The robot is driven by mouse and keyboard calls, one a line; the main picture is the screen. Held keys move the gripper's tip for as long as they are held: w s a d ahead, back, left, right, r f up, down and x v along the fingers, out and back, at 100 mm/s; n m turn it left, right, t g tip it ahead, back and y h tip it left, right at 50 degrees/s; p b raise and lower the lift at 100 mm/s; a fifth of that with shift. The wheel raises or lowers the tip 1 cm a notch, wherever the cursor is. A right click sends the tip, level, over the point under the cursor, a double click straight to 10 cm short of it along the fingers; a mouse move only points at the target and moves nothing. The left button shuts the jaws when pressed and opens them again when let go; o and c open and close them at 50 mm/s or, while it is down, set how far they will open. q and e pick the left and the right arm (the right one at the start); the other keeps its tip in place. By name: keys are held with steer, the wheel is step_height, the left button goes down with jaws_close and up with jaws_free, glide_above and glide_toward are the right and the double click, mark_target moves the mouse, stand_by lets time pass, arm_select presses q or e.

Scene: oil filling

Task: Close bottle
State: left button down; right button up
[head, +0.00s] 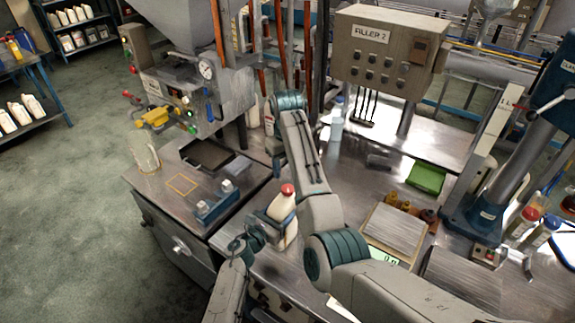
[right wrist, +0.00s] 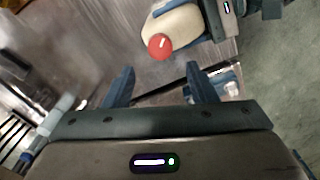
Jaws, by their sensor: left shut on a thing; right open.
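A cream bottle (head: 281,222) with a red cap (head: 288,190) on its top is at the front edge of the steel workbench. My left gripper (head: 268,228) is shut around the bottle body. The bottle (right wrist: 178,25) and its red cap (right wrist: 160,46) also show at the top of the right wrist view. I cannot tell how tightly the cap sits. My right gripper (right wrist: 160,84) is open and empty, apart from the cap. In the head view my right arm reaches up past the bottle's right side, and its fingers are not clear there.
A blue fixture (head: 216,203) with bottle-like pieces stands on the left bench beside a dark plate (head: 207,156). A scale (head: 394,230), a green tray (head: 426,178) and a blue press (head: 490,190) are to the right. A pale jug (head: 144,153) stands at the left bench corner.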

mark_target(288, 188)
steer(key=shift+f, duration=4)
steer(key=c, duration=1.1)
steer(key=shift+o, duration=0.2)
steer(key=o, duration=1.2)
